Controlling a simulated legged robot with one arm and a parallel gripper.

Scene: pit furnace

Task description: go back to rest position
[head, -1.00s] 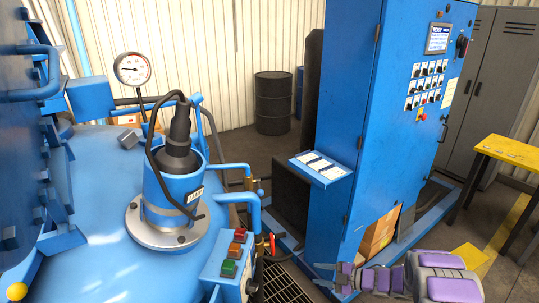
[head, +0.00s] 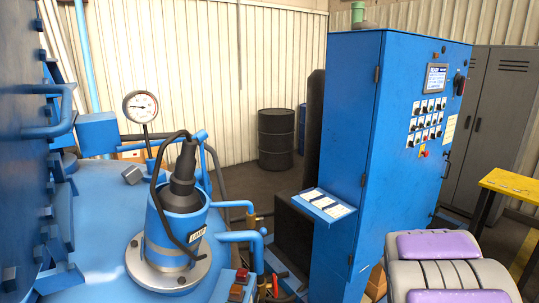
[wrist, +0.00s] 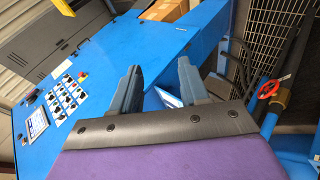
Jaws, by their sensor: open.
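My arm shows at the lower right of the head view, purple and grey, bent up close to the camera. My gripper is outside the head view. In the wrist view my gripper (wrist: 162,84) has its two blue-grey fingers apart with nothing between them. Beyond the fingers lies the blue control cabinet (wrist: 165,45), which looks tilted in that view. The cabinet also stands upright right of the middle in the head view (head: 350,130).
The blue furnace lid (head: 100,230) fills the left, with a pressure gauge (head: 140,106). A black drum (head: 276,138) stands by the back wall. A yellow table (head: 512,186) and grey lockers (head: 490,120) are at the right. A red valve wheel (wrist: 268,89) shows in the wrist view.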

